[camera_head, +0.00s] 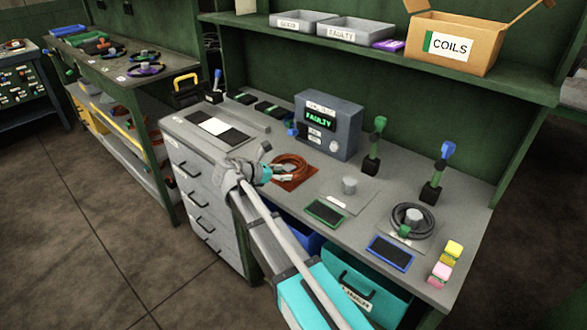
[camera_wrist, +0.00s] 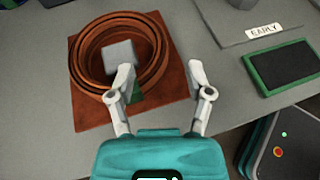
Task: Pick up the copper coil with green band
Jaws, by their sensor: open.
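The copper coil (camera_wrist: 86,68) lies on a red-brown square mat (camera_wrist: 92,112) in the wrist view. A pale grey block (camera_wrist: 120,55) stands inside its ring. A green patch (camera_wrist: 136,96), seemingly the band, shows at the coil's near right side, partly hidden by my left finger. My gripper (camera_wrist: 162,76) is open, with nothing between its fingers. The left finger overlaps the coil's near right edge in the picture; the right finger is over the grey table, beyond the mat. I cannot tell whether it touches. In the head view, my gripper (camera_head: 272,172) is beside the coil (camera_head: 293,160).
A tester box (camera_head: 328,125) reading "FAULTY" stands behind the coil. A green-framed pad (camera_head: 326,214), a black coil (camera_head: 428,230) and a blue-framed pad (camera_head: 391,253) lie to the right. A drawer cabinet (camera_head: 205,190) is left. A box labelled "COILS" (camera_head: 455,40) sits on the shelf.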

